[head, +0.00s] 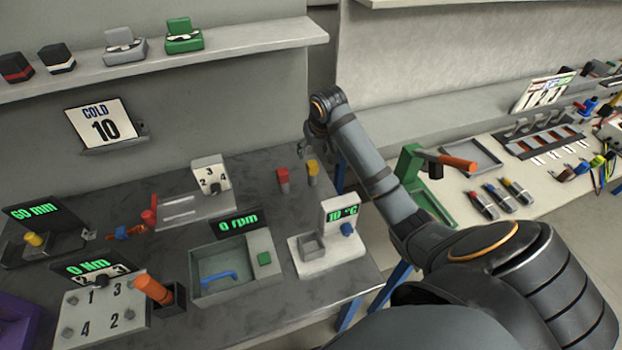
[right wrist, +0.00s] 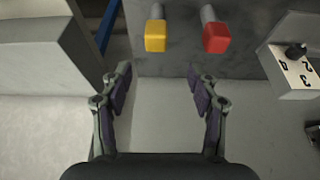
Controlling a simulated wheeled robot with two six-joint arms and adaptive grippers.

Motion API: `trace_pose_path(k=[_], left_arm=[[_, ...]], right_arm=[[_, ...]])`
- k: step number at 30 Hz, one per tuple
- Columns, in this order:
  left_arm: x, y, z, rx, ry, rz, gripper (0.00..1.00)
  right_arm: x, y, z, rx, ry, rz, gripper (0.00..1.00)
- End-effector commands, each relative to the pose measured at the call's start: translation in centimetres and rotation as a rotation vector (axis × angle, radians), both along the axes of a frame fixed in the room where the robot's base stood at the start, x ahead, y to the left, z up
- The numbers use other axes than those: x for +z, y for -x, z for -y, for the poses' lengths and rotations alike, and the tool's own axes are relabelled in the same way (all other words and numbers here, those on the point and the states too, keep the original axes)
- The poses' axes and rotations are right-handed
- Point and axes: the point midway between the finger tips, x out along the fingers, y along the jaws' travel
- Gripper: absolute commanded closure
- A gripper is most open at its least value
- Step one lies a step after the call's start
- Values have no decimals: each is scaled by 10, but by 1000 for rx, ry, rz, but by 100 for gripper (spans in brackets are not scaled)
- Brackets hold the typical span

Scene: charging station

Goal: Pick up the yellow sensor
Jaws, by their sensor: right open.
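The yellow sensor (head: 313,170) stands at the back right of the dark table, beside a red one (head: 283,178). In the right wrist view the yellow sensor (right wrist: 155,36) is a square yellow head on a grey stem, just beyond the fingertips. My right gripper (head: 306,144) is above and behind the sensors in the head view. The right wrist view shows its fingers (right wrist: 157,82) spread wide with nothing between them. The yellow sensor lies ahead of the gap, apart from both fingers. My left gripper is out of view.
The red sensor (right wrist: 216,38) is close to the right of the yellow one. A numbered stand (head: 210,172) and a temperature device (head: 322,248) are near. A shelf (head: 230,42) hangs above. A second bench (head: 470,175) with tools lies right.

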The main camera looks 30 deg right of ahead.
Motion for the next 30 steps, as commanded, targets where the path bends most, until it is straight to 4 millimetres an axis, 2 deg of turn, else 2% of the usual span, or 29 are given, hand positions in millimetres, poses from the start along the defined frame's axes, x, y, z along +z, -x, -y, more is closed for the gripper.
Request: trace_pose_path(k=[5, 9, 14, 20, 25, 30], left_arm=[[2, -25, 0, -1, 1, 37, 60], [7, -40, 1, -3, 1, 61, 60], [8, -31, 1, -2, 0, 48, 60], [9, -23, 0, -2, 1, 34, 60], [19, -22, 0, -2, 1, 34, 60], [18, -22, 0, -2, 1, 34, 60]], right_arm=[[-4, -1, 0, 0, -1, -2, 40], [-26, -9, 2, -1, -3, -4, 40], [-46, -18, 5, -1, -1, -2, 40], [-53, -19, 6, 0, 0, -2, 40], [-79, -23, 12, -1, -1, -4, 40], [-98, -31, 13, 0, -1, -1, 40]])
